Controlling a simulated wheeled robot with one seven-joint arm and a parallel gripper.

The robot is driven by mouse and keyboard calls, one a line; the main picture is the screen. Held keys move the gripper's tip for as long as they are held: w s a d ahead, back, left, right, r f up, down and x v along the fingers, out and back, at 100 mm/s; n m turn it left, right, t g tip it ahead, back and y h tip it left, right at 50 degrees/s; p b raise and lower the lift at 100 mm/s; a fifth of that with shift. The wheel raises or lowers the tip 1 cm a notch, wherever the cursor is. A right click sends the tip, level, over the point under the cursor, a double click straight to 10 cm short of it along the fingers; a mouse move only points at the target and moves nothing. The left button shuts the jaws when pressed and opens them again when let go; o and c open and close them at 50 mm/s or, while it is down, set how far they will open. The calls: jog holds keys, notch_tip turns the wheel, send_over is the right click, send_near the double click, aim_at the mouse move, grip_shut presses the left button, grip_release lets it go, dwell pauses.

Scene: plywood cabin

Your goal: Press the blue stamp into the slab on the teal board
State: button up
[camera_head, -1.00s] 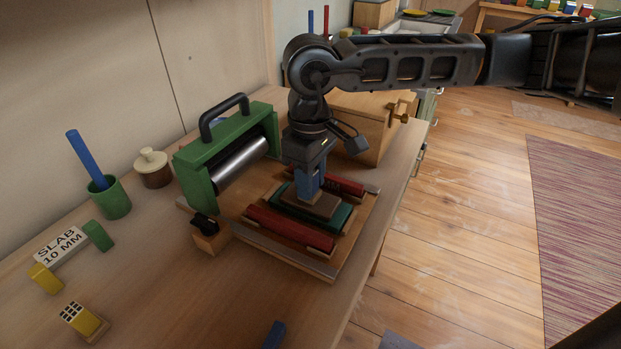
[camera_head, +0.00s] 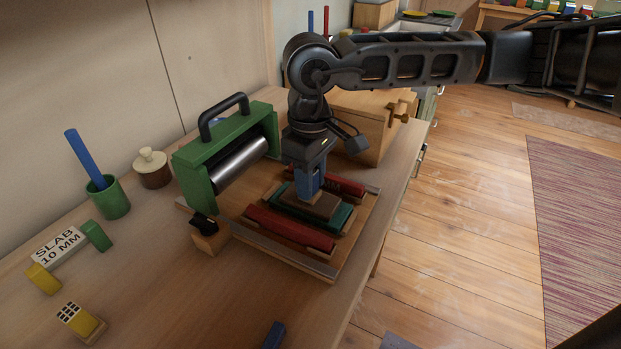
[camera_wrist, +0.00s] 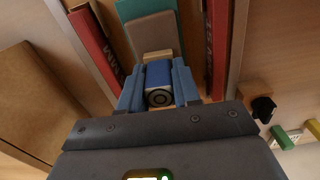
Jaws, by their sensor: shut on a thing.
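My gripper (camera_head: 310,182) points straight down and is shut on the blue stamp (camera_wrist: 158,75). In the wrist view the stamp's blue handle sits between both fingers. The slab (camera_head: 311,205) is a brown-grey piece on the teal board (camera_head: 340,221), between two red bars; it also shows in the wrist view (camera_wrist: 152,34). The stamp is upright over the slab. Its lower face is hidden, so I cannot tell whether it touches the slab.
Red bars (camera_head: 290,228) flank the teal board on a wooden base. A green roller press (camera_head: 223,155) stands to the left, a wooden box (camera_head: 362,122) behind.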

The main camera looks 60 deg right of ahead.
dwell(0.4)
jog(key=shift+r+p, duration=0.8)
jog(key=shift+r, duration=2.75)
jog(key=shift+s, duration=0.1)
